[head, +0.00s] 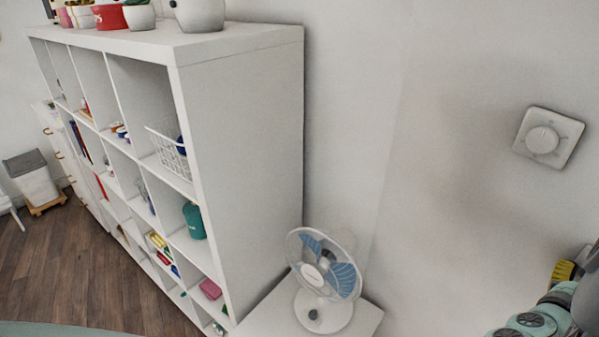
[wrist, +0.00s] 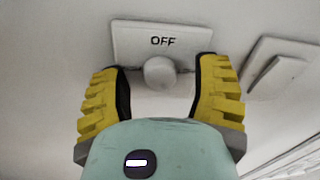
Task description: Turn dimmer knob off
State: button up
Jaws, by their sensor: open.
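In the head view a white square dimmer plate with a round dimmer knob (head: 543,140) is on the wall at the upper right. The wrist view shows a white plate marked OFF (wrist: 162,41) with a round pale knob (wrist: 158,72). I cannot tell if the two plates are the same one. My gripper (wrist: 160,78) is open, with its yellow, dark-lined fingers on either side of this knob in the picture; contact is not clear. In the head view part of a yellow finger (head: 563,271) shows at the right edge, below the dimmer.
A second pale plate (wrist: 282,68) is at the right in the wrist view. A white shelf unit (head: 240,130) with pots on top stands at the left. A small fan (head: 323,279) sits on a low white surface beside it. The wall between shelf and dimmer is bare.

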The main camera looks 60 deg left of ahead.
jog(key=shift+o, duration=0.2)
jog(key=shift+f, duration=0.1)
grip_shut()
dwell(0.4)
